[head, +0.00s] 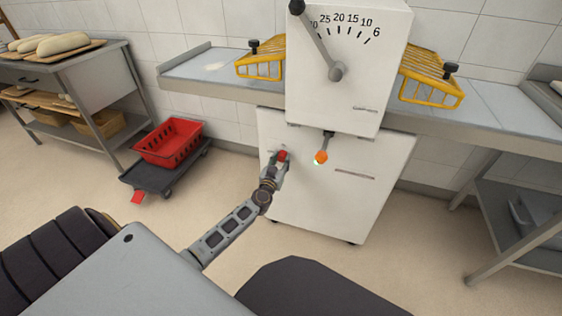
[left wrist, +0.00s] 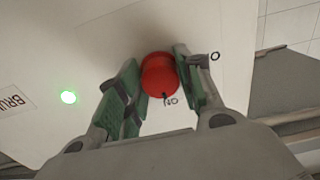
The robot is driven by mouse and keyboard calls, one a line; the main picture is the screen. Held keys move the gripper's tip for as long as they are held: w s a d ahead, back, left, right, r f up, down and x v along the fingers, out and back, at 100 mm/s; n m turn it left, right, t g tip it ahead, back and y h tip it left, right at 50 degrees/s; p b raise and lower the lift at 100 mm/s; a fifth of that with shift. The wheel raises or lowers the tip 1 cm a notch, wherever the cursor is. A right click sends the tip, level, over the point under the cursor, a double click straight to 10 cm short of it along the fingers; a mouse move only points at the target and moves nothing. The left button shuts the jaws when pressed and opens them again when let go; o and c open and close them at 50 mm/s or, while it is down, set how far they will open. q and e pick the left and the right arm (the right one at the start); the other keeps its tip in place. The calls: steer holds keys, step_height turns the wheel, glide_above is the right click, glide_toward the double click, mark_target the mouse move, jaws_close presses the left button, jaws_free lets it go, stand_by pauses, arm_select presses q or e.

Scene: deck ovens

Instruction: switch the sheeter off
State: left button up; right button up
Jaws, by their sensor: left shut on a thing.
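The sheeter (head: 340,215) is a white machine with a numbered scale and a long lever at its top. Its red rotary switch (left wrist: 159,75) is on the lower front panel, and it also shows in the head view (head: 282,155). My left gripper (head: 279,160) is shut on the red switch, one green-padded finger on each side in the left wrist view. The marks "ON" and "O" are printed beside the switch. A small dark mark on the switch's edge appears to face "ON". A green lamp (left wrist: 68,97) on the panel is lit. My right gripper is not in view.
An orange ball knob (head: 321,156) on a short lever sticks out right of the switch. Yellow wire guards (head: 431,78) flank the machine above its side tables. A red crate (head: 169,142) on a dark dolly stands at left. Floor between is clear.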

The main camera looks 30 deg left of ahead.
arm_select(q)
steer(key=shift+c, duration=0.7)
